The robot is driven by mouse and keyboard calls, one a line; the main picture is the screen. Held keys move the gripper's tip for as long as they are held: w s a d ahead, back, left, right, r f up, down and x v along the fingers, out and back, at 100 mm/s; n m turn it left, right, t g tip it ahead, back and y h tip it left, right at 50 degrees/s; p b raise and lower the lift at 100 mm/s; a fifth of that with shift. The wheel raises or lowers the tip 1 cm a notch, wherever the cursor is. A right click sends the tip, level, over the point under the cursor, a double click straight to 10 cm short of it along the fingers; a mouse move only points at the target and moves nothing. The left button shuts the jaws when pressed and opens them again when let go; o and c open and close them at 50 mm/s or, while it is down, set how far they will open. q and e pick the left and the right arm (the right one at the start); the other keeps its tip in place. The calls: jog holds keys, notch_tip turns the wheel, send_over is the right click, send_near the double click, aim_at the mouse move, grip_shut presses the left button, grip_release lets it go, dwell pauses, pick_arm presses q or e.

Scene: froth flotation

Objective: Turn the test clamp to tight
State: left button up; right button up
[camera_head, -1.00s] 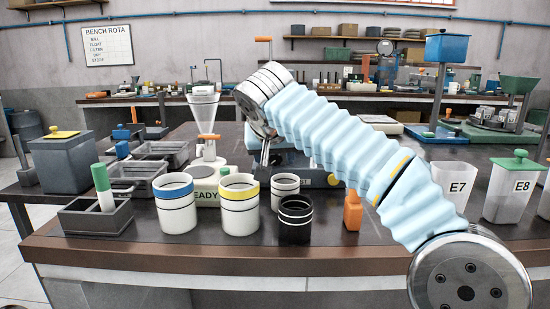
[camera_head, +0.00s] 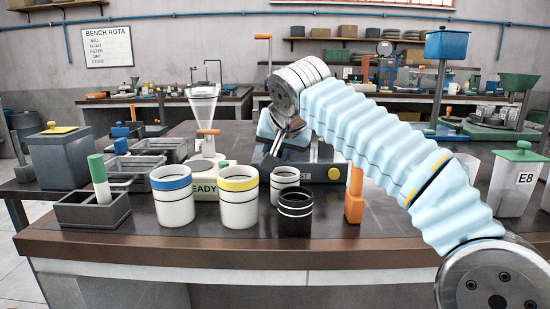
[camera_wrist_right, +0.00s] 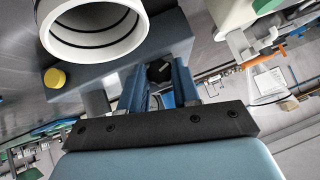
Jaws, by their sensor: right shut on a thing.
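The test clamp appears to be the blue-grey device (camera_head: 325,172) with a yellow button at the middle of the bench, behind the cups. My right gripper (camera_head: 286,140) reaches down to it, and my wrist partly hides it. In the right wrist view, a dark knob (camera_wrist_right: 159,71) sits between the two blue fingers of my right gripper (camera_wrist_right: 160,80), which is shut on it. The device's grey body and yellow button (camera_wrist_right: 55,77) show to the left. The knob's setting cannot be read. My left gripper is not in view.
A glass funnel stand (camera_head: 203,110) is at left. In the wrist view, a white cup (camera_wrist_right: 90,28) is close by.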

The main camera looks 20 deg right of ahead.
jog(key=shift+d+f+y+b, duration=0.25)
jog(key=shift+y+b, duration=0.1)
jog(key=shift+y, duration=0.15)
jog(key=shift+a+r+m+t, duration=0.1)
jog(key=shift+r+m+t, duration=0.1)
jog(key=shift+m+t, duration=0.15)
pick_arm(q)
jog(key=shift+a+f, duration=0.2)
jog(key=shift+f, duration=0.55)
pick_arm(e)
jog(key=o, duration=1.1)
jog(key=shift+c, duration=0.2)
